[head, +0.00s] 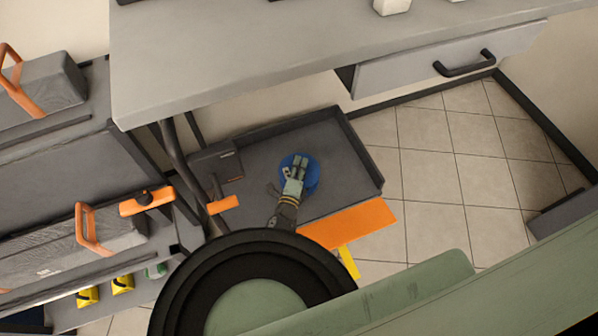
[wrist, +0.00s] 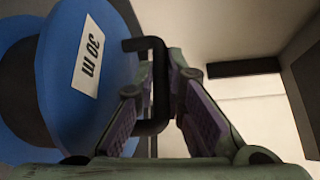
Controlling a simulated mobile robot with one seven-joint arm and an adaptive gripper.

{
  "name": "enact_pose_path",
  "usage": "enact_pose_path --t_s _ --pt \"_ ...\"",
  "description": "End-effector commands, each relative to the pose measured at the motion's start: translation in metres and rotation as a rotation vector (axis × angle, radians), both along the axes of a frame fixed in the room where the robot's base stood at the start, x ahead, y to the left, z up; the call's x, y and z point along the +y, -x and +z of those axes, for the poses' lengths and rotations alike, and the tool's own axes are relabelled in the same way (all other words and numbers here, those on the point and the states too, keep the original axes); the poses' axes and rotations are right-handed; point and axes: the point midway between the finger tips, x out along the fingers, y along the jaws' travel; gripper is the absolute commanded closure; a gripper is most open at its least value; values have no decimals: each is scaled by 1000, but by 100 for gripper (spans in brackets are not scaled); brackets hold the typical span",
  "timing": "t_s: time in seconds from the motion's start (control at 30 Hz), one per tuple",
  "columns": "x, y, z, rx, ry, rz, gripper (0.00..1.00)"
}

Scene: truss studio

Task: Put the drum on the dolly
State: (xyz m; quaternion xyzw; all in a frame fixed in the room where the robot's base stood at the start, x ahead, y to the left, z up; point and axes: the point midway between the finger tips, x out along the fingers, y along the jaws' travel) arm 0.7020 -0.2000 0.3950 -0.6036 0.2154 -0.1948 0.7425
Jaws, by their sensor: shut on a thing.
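The drum is a blue cable reel (head: 313,178) with a white "30 m" label; it fills the left of the wrist view (wrist: 62,105). My gripper (head: 295,166) is over it, and in the wrist view its fingers (wrist: 155,80) are shut on the drum's black handle (wrist: 160,55). A low dark grey platform with raised rims (head: 345,195) and an orange front lip looks like the dolly. In the head view the drum appears over its middle. My gripper hides part of the drum, and I cannot tell whether the drum touches the platform.
A grey workbench (head: 230,60) with a drawer (head: 440,62) overhangs behind the platform. A shelf unit on the left holds grey cases with orange handles (head: 70,250) and yellow items (head: 122,284). Tiled floor (head: 440,150) is clear to the right.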

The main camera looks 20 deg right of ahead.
Motion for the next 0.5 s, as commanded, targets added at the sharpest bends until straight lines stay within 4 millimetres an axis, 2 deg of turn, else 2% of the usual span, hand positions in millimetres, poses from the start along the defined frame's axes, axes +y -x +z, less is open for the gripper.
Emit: enact_pose_path --t_s 0.23,0.5 --pt "0 -2 -31 -3 2 0 100" --pt "0 -1 -34 -5 3 0 100"
